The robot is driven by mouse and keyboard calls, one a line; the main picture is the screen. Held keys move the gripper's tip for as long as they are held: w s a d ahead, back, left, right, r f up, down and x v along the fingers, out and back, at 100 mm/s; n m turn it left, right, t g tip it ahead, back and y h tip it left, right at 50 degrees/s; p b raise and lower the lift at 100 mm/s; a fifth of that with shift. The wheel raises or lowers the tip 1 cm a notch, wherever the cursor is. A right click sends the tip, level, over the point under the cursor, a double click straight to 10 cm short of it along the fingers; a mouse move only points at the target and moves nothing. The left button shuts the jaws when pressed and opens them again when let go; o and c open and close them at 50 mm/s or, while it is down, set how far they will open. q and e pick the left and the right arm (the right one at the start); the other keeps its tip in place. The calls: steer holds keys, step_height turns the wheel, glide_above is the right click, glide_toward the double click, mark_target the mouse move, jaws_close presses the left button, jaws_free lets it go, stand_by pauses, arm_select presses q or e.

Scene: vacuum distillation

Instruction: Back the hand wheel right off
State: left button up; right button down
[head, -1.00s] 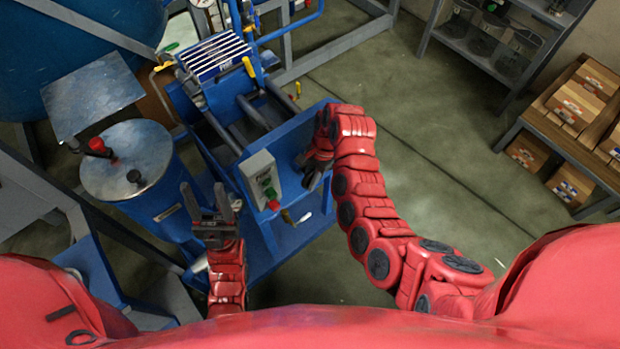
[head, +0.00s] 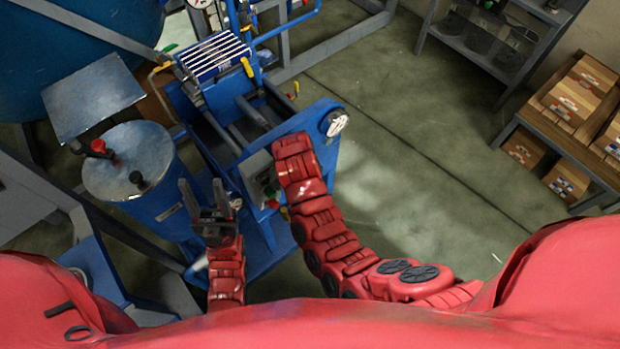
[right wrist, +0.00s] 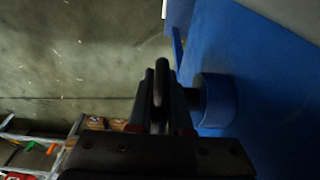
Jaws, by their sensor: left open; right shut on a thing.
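In the right wrist view my right gripper (right wrist: 160,108) is shut on a thin dark upright part (right wrist: 161,82), which looks like the rim of the hand wheel seen edge-on. A dark hub beside it meets a round blue boss (right wrist: 219,100) on a blue plate (right wrist: 262,85). In the head view the hand wheel and my right fingertips are hidden under my right arm, at the front end of the blue press frame (head: 322,115). My left gripper (head: 201,186) is open and empty, left of the grey control box (head: 256,174).
A white-faced gauge (head: 335,123) is at the frame's right corner. A metal-lidded blue drum (head: 128,160) stands left of my left gripper. Shelves with cartons (head: 574,102) stand far right. The floor (head: 430,140) between is clear.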

steer(key=shift+w+r, duration=0.1)
steer(key=c, duration=0.8)
jaws_free()
steer(key=shift+c, duration=0.2)
steer(key=shift+a+r, duration=0.1)
steer(key=shift+r, duration=0.25)
steer(key=v, duration=0.6)
steer(key=p+v, duration=0.4)
steer(key=v, duration=0.6)
steer(key=shift+r+p, duration=0.25)
steer(key=shift+p, duration=0.05)
